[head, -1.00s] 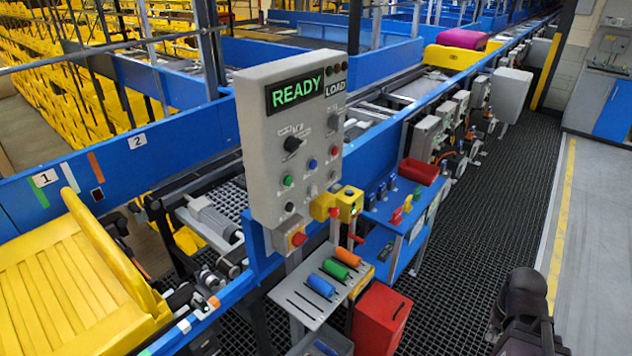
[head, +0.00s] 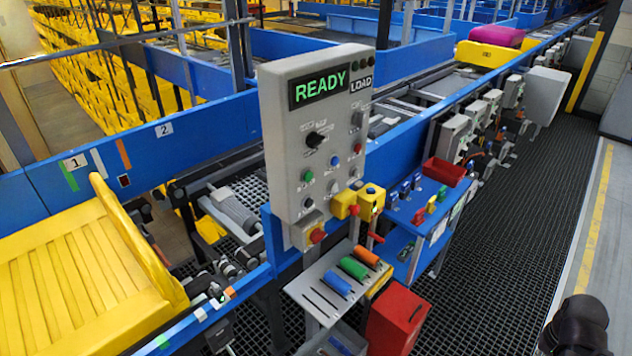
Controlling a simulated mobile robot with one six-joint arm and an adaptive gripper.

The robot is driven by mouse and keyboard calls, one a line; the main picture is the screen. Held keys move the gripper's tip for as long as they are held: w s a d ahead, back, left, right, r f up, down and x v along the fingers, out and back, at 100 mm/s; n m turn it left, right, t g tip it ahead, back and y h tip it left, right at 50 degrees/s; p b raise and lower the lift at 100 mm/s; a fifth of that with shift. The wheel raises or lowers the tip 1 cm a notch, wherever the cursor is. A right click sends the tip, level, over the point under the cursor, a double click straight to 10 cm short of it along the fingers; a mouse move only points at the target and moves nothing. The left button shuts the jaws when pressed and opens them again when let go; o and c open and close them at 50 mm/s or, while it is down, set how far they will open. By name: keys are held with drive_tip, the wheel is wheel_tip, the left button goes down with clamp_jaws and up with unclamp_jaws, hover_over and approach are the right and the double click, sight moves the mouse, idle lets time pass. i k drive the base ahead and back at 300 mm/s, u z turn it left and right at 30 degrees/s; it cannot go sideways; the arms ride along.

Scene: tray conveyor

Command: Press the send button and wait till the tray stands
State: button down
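The control panel (head: 315,140) is a grey box on a post in the middle of the head view. Its display (head: 321,88) reads READY, with a LOAD label beside it. A green button (head: 308,176), a blue button (head: 335,160) and other small knobs sit on its face. I cannot read which one is the send button. A yellow slatted tray (head: 75,275) is on the conveyor at the lower left and looks empty. A second yellow tray (head: 482,54) with a magenta item is far up the line. My gripper is not visible; only a dark part of my arm shows at the lower right.
A yellow button box (head: 371,203) and a red knob (head: 317,236) sit below the panel. A shelf holds orange, green and blue cylinders (head: 338,283). A red bin (head: 397,320) stands beneath. Dark grid floor (head: 500,270) is open to the right.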

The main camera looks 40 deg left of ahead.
sight(308, 176)
drive_tip(key=z, duration=0.1)
drive_tip(key=k, duration=2.05)
drive_tip(key=u, duration=0.5)
drive_tip(key=i, duration=1)
drive_tip(key=u, duration=0.05)
